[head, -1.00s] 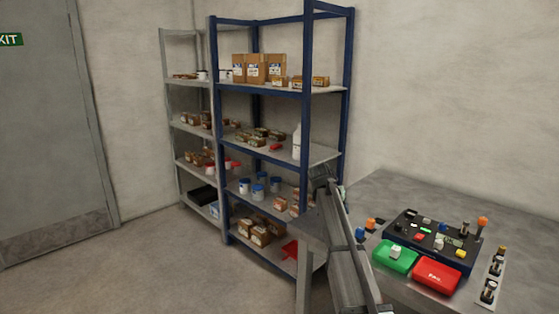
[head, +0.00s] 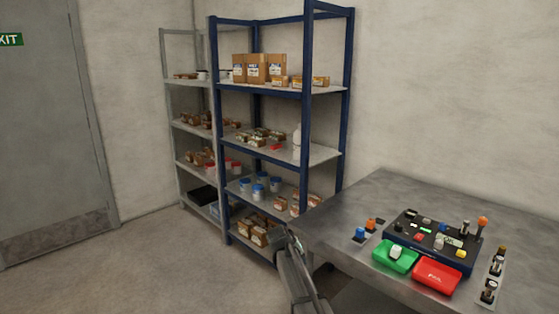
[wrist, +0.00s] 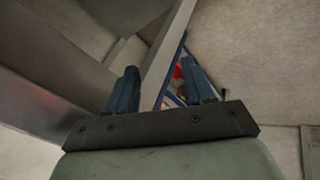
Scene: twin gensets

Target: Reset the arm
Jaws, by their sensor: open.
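My gripper (wrist: 155,85) shows in the wrist view with its two blue fingers apart and nothing between them. Beyond the fingers are a grey beam, part of the blue shelf frame and a small red thing, all too small to tell clearly. In the head view my arm stands at the bottom centre, between the blue shelf rack (head: 309,120) and the metal table (head: 375,200).
On the table are a dark panel (head: 400,233) with several small parts, a green tray (head: 378,255), a red tray (head: 436,275) and a strip with fittings (head: 492,275). A grey rack (head: 170,95) stands behind. The floor (head: 130,270) at left is clear.

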